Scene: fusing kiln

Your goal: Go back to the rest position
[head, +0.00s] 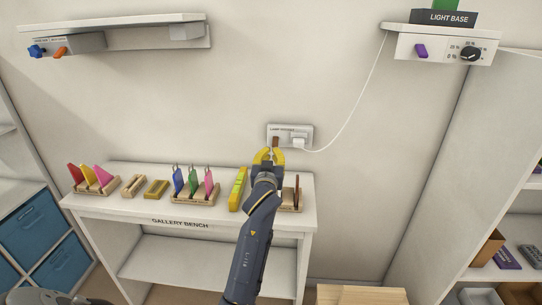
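My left gripper (269,155) has yellow fingertips and is in front of the wall, above the gallery bench (142,212). Its two fingertips stand apart, with no held thing clearly visible between them. Just beyond the fingertips is a small brown piece (275,142) at the left part of the white wall socket plate (305,130); I cannot tell whether the fingers touch it. My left arm rises from the bottom middle and hides part of the bench's right half. My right gripper is not in view.
The bench holds a rack with pink and yellow pieces (93,180), a rack with blue, green and pink pieces (194,187), and a yellow-green item (238,188). A white plug (298,143) has a cord to the light base shelf (445,45). Another shelf (112,38) is upper left.

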